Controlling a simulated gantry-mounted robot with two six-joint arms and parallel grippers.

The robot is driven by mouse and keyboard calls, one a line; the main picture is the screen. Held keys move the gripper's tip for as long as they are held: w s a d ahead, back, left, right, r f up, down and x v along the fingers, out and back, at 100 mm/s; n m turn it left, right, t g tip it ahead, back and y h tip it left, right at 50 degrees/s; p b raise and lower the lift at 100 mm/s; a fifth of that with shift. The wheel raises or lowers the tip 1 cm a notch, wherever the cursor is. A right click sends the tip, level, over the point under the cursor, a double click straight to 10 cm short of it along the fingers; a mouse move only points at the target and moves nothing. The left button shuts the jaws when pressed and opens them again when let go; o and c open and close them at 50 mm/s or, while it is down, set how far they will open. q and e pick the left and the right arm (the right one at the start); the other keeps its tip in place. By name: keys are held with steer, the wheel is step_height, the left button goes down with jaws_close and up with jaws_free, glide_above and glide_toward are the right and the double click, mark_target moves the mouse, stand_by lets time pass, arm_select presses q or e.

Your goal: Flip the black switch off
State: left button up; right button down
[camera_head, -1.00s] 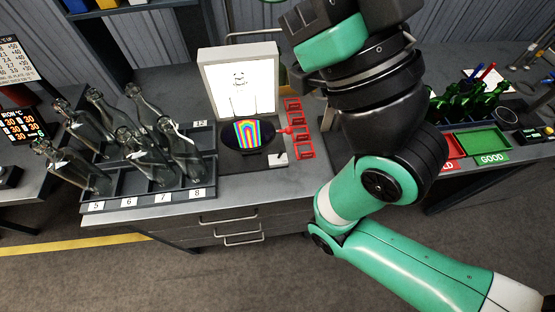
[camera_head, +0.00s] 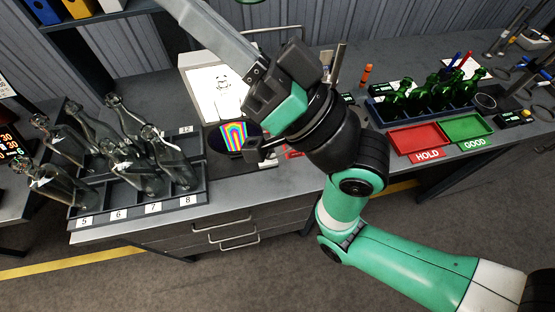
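My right arm comes in from the lower right, and its black and green gripper (camera_head: 262,148) is over the front edge of the bench. Its dark tip is beside the dark round plate with a rainbow pattern (camera_head: 232,135), at the front of the lit white panel (camera_head: 213,95). I cannot make out the black switch: the gripper covers the spot right of the plate. Whether the fingers are open or touch anything there is too dark and small to tell. My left gripper is not in view.
A rack (camera_head: 195,200) with several clear bottles stands left of the plate. Right are a red HOLD tray (camera_head: 415,137), a green GOOD tray (camera_head: 466,127) and several green bottles (camera_head: 432,95). A grey bar (camera_head: 215,40) crosses above the panel. Drawer handles (camera_head: 238,243) protrude at the front.

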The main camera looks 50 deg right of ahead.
mark_target(271, 155)
steer(key=d+f+m+g+h, duration=0.25)
steer(key=f+m, duration=0.25)
steer(key=f, duration=0.7)
steer(key=d+f+m+g+h, duration=0.15)
steer(key=d+f+m, duration=0.25)
steer(key=f, duration=0.8)
steer(key=s+d+f+m+g+h, duration=0.1)
steer(key=s+d+f+m+h, duration=0.2)
steer(key=f, duration=0.7)
steer(key=s+d+f+m+g+h+b, duration=0.1)
steer(key=s+d+f+m+g+h, duration=0.1)
steer(key=s+f+m, duration=0.4)
step_height(271, 155, down, 5)
steer(key=s+d+h, duration=0.1)
steer(key=s+d, duration=0.1)
steer(key=shift+d+r, duration=0.15)
steer(key=shift+d, duration=0.2)
steer(key=w, duration=1.3)
steer(key=shift+w+f, duration=0.35)
steer(key=shift+d, duration=0.1)
